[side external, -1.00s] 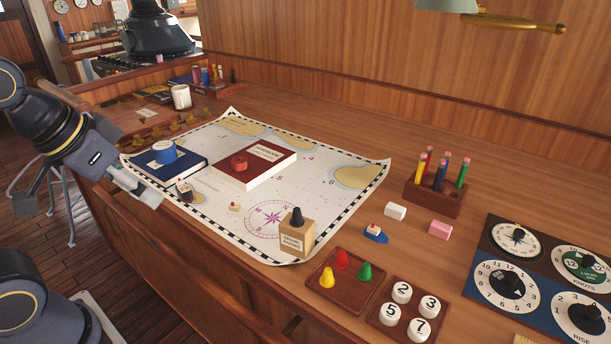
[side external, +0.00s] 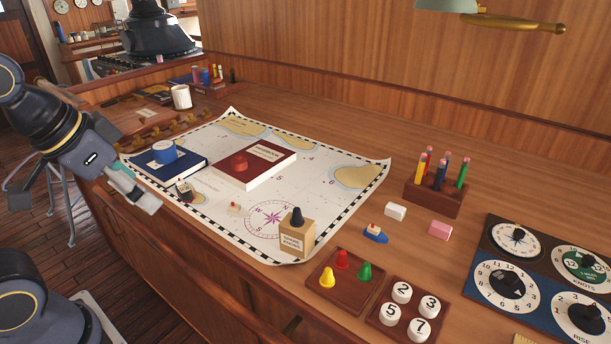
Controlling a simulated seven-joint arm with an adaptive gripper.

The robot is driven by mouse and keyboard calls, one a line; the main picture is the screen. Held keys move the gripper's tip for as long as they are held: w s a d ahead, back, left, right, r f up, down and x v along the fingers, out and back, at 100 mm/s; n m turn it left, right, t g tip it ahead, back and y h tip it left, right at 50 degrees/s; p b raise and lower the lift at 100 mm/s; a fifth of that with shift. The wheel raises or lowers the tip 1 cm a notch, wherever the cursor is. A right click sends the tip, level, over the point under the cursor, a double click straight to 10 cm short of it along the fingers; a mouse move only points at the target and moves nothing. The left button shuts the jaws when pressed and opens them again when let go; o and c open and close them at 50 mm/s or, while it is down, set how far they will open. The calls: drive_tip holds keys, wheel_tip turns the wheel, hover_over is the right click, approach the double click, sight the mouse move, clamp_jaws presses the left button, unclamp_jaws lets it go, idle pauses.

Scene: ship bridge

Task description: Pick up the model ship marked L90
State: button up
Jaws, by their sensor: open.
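Several small model ships are in view; no L90 mark is readable on any. A dark-hulled one (side external: 184,191) sits on the chart just in front of the blue book. A blue-hulled one with a red and white top (side external: 376,234) is on the bare desk right of the chart. My gripper (side external: 149,203) is open, tilted downward at the desk's left front edge, left of the dark-hulled ship and apart from it. Its fingers are partly hidden by its own body.
Pen holder (side external: 430,201), erasers, cone tray (side external: 331,297) and dial panel (side external: 478,268) stand right.

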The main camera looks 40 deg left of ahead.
drive_tip(key=w+a+r+m, duration=0.3)
drive_tip(key=w+r, duration=0.3)
drive_tip(key=n+g, duration=0.2)
drive_tip(key=g, duration=0.3)
hover_over(182, 188)
wheel_tip(182, 188, down, 20)
drive_tip(key=shift+f, duration=0.1)
drive_tip(key=shift+s+f, duration=0.1)
drive_tip(key=shift+f, duration=2.7)
drive_tip(key=shift+c, duration=0.2)
